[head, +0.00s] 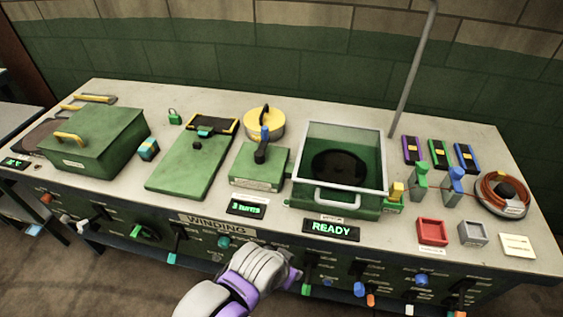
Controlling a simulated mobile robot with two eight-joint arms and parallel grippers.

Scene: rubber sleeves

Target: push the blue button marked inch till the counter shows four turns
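A small black counter display (246,208) on the bench's front edge shows green text that seems to read "3 TURNS". A second display (331,229) reads "READY". One purple and grey gripper (284,268), seemingly my left, comes in from the bottom, left of centre. Its finger end is at the front control panel, just right of the "WINDING" label. It covers part of the panel, and whether it touches a button cannot be told. No button marked inch can be read; blue controls (360,290) show farther right. My other gripper is not in view.
The front panel (190,240) carries several levers and knobs. On the bench stand a green lidded box (95,145), a green machine with a clear guard (340,165), a red tray (432,232) and a cable coil (503,192). A grey pole (412,75) rises behind.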

